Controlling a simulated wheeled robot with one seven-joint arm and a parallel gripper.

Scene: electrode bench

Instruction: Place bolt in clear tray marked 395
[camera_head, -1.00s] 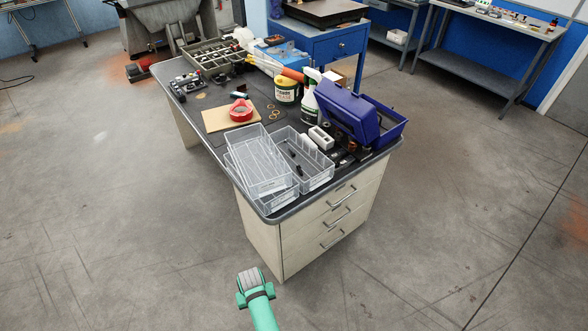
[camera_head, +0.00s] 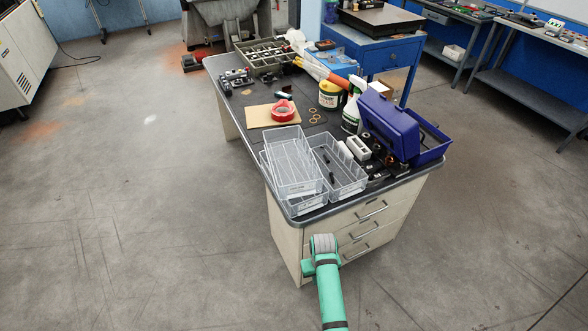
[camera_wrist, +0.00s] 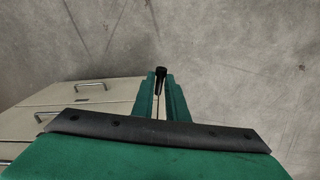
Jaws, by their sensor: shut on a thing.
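In the wrist view my gripper (camera_wrist: 158,88) is shut on a small dark bolt (camera_wrist: 161,73), whose black end sticks out past the green fingertips. Clear trays stand at the near end of the bench in the head view: a stacked, skewed pair on the left (camera_head: 291,183) and one tray to the right (camera_head: 345,190) with dark small items in it. Pale labels show on the trays' near faces, but the numbers are too small to read. My green arm is in front of the bench drawers in the head view; its fingers and the bolt do not show there.
Drawer handles (camera_head: 370,208) protrude at the front.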

